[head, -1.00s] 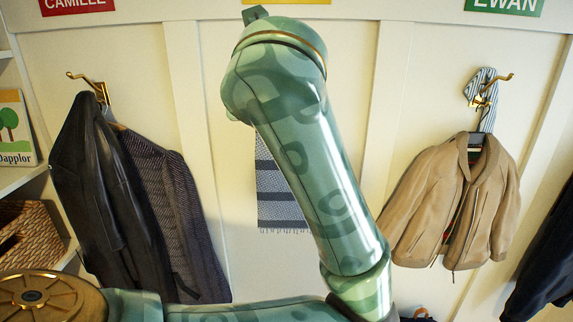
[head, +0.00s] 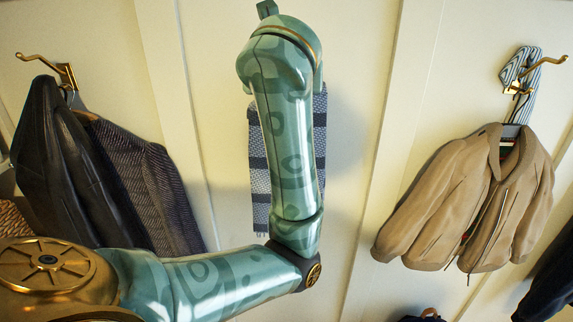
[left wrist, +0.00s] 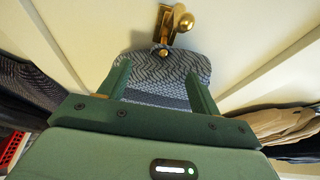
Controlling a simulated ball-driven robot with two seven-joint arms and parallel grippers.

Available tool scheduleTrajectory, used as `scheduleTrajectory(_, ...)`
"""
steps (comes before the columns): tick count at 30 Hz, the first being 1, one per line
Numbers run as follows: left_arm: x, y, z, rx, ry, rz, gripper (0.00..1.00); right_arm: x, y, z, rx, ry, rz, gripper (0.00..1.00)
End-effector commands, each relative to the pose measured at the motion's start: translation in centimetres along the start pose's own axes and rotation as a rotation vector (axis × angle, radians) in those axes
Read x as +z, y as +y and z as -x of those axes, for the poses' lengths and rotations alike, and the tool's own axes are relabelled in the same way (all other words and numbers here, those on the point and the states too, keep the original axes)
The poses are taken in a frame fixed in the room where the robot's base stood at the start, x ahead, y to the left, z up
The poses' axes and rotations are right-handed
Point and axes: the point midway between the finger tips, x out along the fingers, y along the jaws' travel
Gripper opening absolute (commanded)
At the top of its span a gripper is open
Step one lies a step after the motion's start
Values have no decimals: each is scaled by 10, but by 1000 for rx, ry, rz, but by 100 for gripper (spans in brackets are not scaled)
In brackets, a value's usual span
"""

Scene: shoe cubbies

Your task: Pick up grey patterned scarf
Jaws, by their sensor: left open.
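The grey patterned scarf (head: 258,185) hangs against the white panelled wall, mostly behind my left arm in the head view. Its banded cloth shows on both sides of the arm. In the left wrist view the scarf (left wrist: 172,66) hangs from a brass hook (left wrist: 172,25). My left gripper (left wrist: 157,76) is open, with one green finger on each side of the scarf's upper part. I cannot tell whether the fingers touch the cloth. In the head view the left gripper's fingers are hidden behind the wrist. My right gripper is not in view.
A dark leather jacket (head: 60,165) and a grey textured garment (head: 165,200) hang at the left. A tan jacket (head: 470,200) and a striped cloth (head: 517,70) hang from a hook at the right. A dark garment (head: 548,290) is at the right edge.

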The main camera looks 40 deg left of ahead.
Motion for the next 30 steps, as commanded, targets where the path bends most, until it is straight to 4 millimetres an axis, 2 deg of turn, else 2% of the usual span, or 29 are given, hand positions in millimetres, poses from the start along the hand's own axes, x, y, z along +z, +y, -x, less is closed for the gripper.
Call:
scheduleTrajectory(3,-2,1,-21,5,0,-4,64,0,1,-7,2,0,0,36)
scheduleTrajectory(10,-1,0,-40,3,1,-3,64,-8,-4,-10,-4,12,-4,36)
scheduleTrajectory(18,-3,-2,-80,2,3,-1,64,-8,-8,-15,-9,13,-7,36)
scheduleTrajectory(26,-2,-2,-84,-1,1,1,64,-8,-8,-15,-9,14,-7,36)
scheduleTrajectory(27,-2,-2,-84,-1,1,1,58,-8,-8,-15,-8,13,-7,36)
scheduleTrajectory(30,-2,-2,-84,-1,1,1,30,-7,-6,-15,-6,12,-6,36)
